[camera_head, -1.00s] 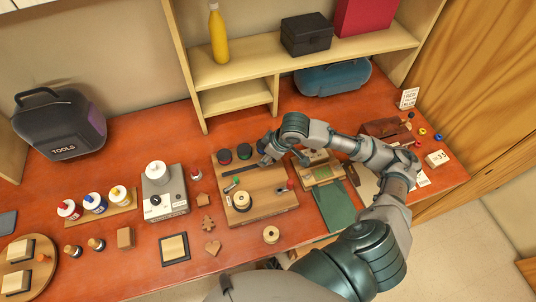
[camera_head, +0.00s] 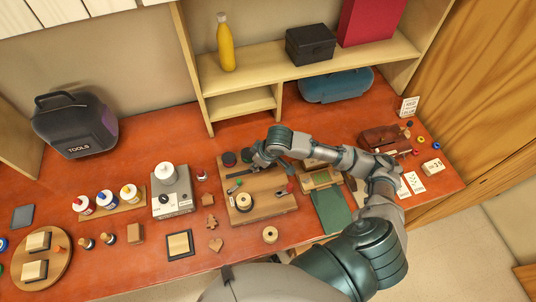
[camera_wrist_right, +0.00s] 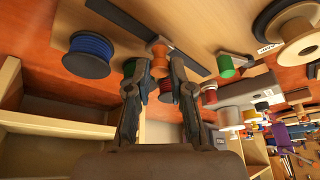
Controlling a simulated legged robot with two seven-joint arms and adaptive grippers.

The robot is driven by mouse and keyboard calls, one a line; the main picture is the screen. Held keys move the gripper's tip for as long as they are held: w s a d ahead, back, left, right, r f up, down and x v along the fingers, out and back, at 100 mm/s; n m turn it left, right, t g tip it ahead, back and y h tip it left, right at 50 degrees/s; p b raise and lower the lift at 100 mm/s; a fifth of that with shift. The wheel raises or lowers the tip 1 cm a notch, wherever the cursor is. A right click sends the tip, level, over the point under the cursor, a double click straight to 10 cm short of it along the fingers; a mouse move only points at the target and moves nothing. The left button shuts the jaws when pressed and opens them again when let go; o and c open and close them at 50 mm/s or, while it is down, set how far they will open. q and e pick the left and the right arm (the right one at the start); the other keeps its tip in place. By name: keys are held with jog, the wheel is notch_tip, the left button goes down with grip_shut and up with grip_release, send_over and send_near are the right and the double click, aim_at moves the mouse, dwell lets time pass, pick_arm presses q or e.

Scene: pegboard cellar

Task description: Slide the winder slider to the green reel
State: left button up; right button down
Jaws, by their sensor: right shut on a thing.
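The winder board (camera_head: 262,203) is a wooden block with a dark slot and a row of reels at its back. The red reel (camera_head: 228,159) is leftmost and the green reel (camera_head: 246,155) is beside it. The blue reel (camera_wrist_right: 88,54) shows at the left of the wrist view. My right gripper (camera_head: 257,164) is over the slot; in the wrist view its fingers (camera_wrist_right: 155,68) are shut on the orange slider knob (camera_wrist_right: 158,56). The green reel (camera_wrist_right: 142,76) is partly behind a finger there. The gripper hides the knob in the head view. My left gripper is out of view.
A scale-like box (camera_head: 172,192) stands left. The shelf (camera_head: 238,104) rises behind the board.

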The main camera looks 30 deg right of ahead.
aim_at(265, 176)
jog(key=shift+w+a, duration=0.15)
jog(key=shift+a, duration=0.35)
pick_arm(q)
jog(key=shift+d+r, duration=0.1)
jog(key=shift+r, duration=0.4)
pick_arm(e)
jog(key=shift+a, duration=0.1)
jog(key=c, duration=1)
grip_release()
jog(key=shift+w+f, duration=0.1)
jog(key=shift+c, duration=0.2)
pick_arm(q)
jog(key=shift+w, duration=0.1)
pick_arm(e)
jog(key=v, duration=1.2)
